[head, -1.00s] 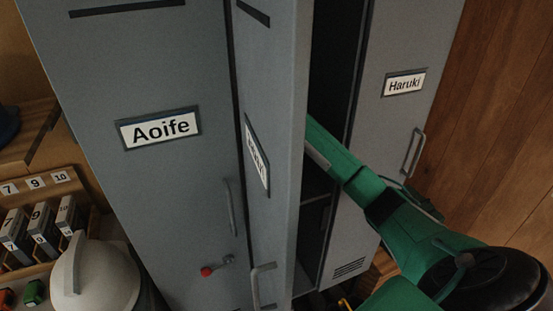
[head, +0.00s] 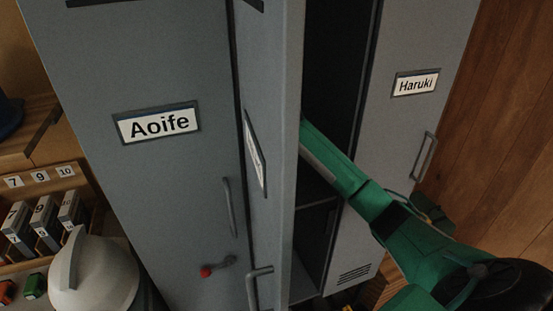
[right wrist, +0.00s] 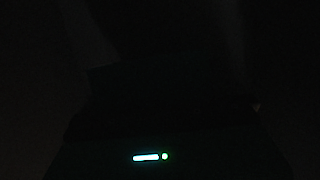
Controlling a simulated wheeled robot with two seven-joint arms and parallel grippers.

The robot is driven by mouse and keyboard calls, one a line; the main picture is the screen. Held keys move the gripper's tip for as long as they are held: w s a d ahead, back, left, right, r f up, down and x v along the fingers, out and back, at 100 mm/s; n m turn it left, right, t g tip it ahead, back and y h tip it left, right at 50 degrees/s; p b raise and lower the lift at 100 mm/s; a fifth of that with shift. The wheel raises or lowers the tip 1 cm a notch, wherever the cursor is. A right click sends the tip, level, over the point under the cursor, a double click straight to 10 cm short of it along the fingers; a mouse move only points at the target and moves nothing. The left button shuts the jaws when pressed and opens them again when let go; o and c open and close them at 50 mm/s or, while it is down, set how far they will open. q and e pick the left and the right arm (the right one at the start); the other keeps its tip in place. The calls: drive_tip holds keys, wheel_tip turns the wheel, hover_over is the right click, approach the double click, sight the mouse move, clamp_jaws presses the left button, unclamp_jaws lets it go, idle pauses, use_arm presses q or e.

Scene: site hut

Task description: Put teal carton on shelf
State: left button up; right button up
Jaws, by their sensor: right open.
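The teal carton cannot be made out in either view. The middle locker's door (head: 268,150) stands open, seen nearly edge-on, and its interior (head: 338,90) is dark. A shelf (head: 316,203) shows low inside it. My green right arm comes in from the right and reaches into this locker. The end of my right gripper (head: 312,150) is hidden behind the open door. The right wrist view is almost black, with only a small lit strip and dot near the bottom, so what lies before the open gripper cannot be seen. My left gripper is not in view.
The Haruki locker (head: 410,130) is on the right, beside a wooden wall (head: 510,120). A white helmet (head: 92,275) and a numbered rack (head: 45,215) stand at lower left.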

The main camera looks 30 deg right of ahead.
drive_tip(key=shift+a+r, duration=0.1)
drive_tip(key=shift+r, duration=0.2)
drive_tip(key=d+b+v, duration=0.1)
drive_tip(key=b+v, duration=0.3)
drive_tip(key=v, duration=0.7)
drive_tip(key=shift+s+a+r+b, duration=0.25)
drive_tip(key=shift+a+r+b, duration=0.1)
drive_tip(key=shift+a, duration=0.15)
